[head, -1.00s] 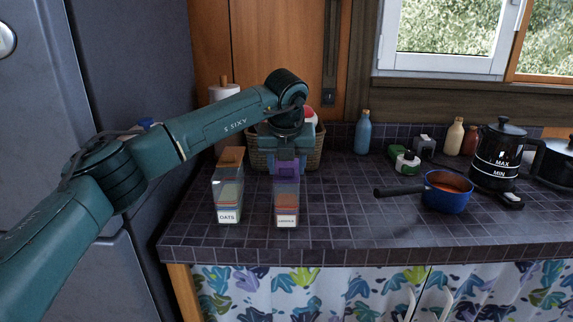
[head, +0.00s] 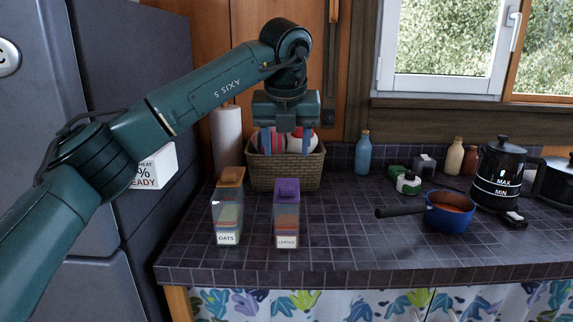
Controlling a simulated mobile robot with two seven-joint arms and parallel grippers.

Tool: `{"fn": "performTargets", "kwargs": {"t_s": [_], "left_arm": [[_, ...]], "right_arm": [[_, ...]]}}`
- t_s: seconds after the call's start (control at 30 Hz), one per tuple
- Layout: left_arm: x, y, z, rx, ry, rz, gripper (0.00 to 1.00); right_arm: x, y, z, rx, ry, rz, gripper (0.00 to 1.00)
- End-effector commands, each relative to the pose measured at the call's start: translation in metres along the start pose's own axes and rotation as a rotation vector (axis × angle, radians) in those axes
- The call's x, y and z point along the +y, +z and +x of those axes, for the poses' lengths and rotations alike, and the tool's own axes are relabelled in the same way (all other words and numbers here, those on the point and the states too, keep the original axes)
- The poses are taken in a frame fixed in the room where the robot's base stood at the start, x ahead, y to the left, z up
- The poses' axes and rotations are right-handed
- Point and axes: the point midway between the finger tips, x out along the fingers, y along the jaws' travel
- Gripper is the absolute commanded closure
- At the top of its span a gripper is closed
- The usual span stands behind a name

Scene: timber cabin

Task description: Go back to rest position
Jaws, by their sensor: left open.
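My left gripper (head: 287,143) is open and empty. It points down, raised above the tiled counter, in front of the wicker basket in the picture. A clear container with a purple lid (head: 287,213), its label seeming to read lentils, stands upright on the counter below the gripper and apart from it. A clear container with an orange lid (head: 228,208), labelled OATS, stands upright to its left. My right gripper is not in view.
The wicker basket (head: 286,173) and a paper towel roll (head: 228,140) stand behind the containers. A blue pot (head: 449,217), a black kettle (head: 501,175) and bottles are on the right. The counter (head: 350,235) between the containers and the pot is clear. The fridge (head: 35,130) is at left.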

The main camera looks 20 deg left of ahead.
Motion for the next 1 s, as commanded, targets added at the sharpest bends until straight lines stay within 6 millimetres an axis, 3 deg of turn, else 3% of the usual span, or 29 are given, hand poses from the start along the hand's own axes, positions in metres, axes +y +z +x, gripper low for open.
{"fn": "performTargets", "kwargs": {"t_s": [0.17,0.47,0.63,0.77,0.83,1.0], "left_arm": [[0.0,0.0,-0.013,0.0,0.0,-0.001,0.45],[0.0,0.0,-0.014,0.001,0.0,0.0,0.45],[-0.021,-0.015,0.006,0.054,-0.073,0.055,0.45],[-0.071,-0.06,0.045,0.185,-0.284,0.171,0.45],[-0.105,-0.097,0.064,0.284,-0.458,0.227,0.45],[-0.172,-0.183,0.07,0.506,-0.922,0.237,0.45]], "right_arm": [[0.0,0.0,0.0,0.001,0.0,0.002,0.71],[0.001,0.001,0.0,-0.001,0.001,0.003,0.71],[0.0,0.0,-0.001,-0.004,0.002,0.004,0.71],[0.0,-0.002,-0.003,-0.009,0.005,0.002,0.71],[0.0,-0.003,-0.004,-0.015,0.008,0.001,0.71],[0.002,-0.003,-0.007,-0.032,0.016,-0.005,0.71]]}}
